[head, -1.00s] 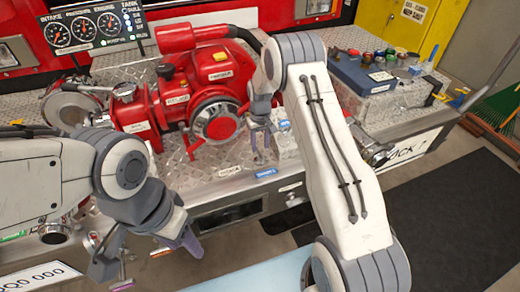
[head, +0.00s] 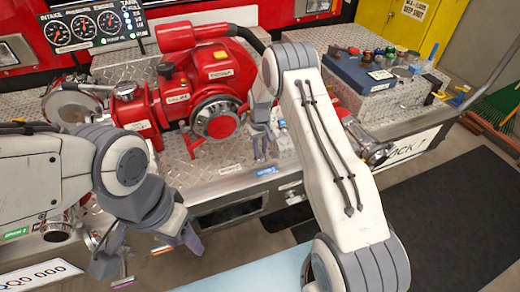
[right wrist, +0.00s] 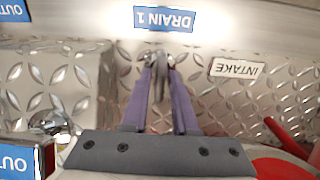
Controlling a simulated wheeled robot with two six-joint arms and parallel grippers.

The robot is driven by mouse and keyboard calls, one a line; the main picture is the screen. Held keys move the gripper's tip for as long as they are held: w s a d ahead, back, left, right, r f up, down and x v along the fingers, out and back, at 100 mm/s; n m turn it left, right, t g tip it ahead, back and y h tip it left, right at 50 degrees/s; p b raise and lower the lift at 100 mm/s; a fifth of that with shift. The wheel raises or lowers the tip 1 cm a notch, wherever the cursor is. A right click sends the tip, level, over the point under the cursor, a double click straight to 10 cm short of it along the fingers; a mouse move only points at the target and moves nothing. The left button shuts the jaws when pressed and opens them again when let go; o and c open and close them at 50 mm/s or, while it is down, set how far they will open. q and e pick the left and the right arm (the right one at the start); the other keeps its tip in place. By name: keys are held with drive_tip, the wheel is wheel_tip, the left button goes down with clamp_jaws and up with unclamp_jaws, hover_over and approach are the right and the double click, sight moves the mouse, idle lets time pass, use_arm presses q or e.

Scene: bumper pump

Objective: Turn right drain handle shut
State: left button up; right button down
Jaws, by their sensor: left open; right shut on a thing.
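The drain handle (right wrist: 157,66) is a small grey metal piece on the diamond-plate deck, just below the blue "DRAIN 1" label (right wrist: 166,19) in the right wrist view. My right gripper (right wrist: 160,68) has its purple fingers shut on it, one on each side, and they hide much of it. In the head view my right gripper (head: 262,155) points down at the deck edge, beside the blue label (head: 267,171); the handle is hard to make out there. My left gripper (head: 158,262) is open and empty, in front of the panel at the lower left.
The red pump (head: 195,95) stands left of my right gripper. An "INTAKE" label (right wrist: 237,69) lies right of the handle in the right wrist view. A blue box with knobs (head: 365,75) stands right of my right arm. The dark floor mat (head: 440,210) is clear.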

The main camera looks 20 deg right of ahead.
drive_tip(key=shift+m, duration=0.3)
drive_tip(key=m+b, duration=0.1)
drive_tip(key=m, duration=0.2)
drive_tip(key=shift+m, duration=0.4)
drive_tip(key=m+b, duration=0.1)
drive_tip(key=m, duration=0.3)
drive_tip(key=m+b, duration=0.1)
drive_tip(key=m, duration=0.8)
drive_tip(key=shift+m, duration=0.3)
drive_tip(key=c, duration=0.9)
unclamp_jaws()
